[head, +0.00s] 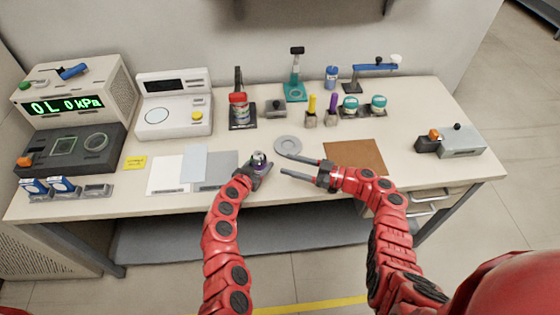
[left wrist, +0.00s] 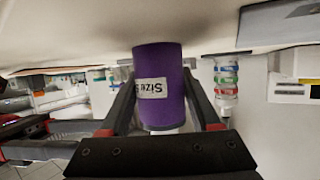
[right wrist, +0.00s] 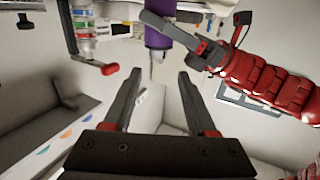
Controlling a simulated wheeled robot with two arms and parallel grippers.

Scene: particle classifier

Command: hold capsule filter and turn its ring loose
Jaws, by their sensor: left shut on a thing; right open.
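The purple capsule filter (left wrist: 160,75) stands between my left gripper's fingers (left wrist: 160,100) in the left wrist view, with a white label on its side. In the head view my left gripper (head: 258,168) is shut on it near the table's front edge, and its grey top (head: 259,157) shows. The ring is too small to make out. My right gripper (head: 300,166) is open and empty, to the right of the filter, fingers pointing left towards it. In the right wrist view the filter (right wrist: 157,35) shows beyond the open fingertips (right wrist: 160,78), apart from them.
A round grey dish (head: 288,145) lies just behind the grippers. A brown mat (head: 356,156) lies to the right, and a grey mat (head: 215,172) to the left. Bottles, stands and instruments line the back. A grey device (head: 460,142) stands at the right end.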

